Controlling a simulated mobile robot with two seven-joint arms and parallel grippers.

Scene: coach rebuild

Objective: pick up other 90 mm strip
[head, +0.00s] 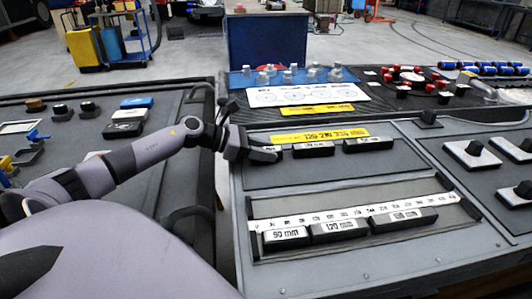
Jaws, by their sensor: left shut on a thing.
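My left gripper (268,153) is at the left end of the upper recess in the bench panel. It is shut on the other 90 mm strip, which is mostly hidden by the fingers; its label cannot be read. Two more dark strips with white labels, a middle one (313,149) and a right one (368,144), lie to its right in the upper recess. In the lower recess, a strip marked 90 mm (286,238) lies at the left end below a white ruler (350,212). My right gripper is not in view.
Beside the 90 mm strip lie a 120 mm strip (338,230) and a longer strip (403,219). A yellow label (320,135) sits behind the upper recess. Black-knobbed blocks (472,153) stand at right. A gap separates this bench from the left bench (160,165).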

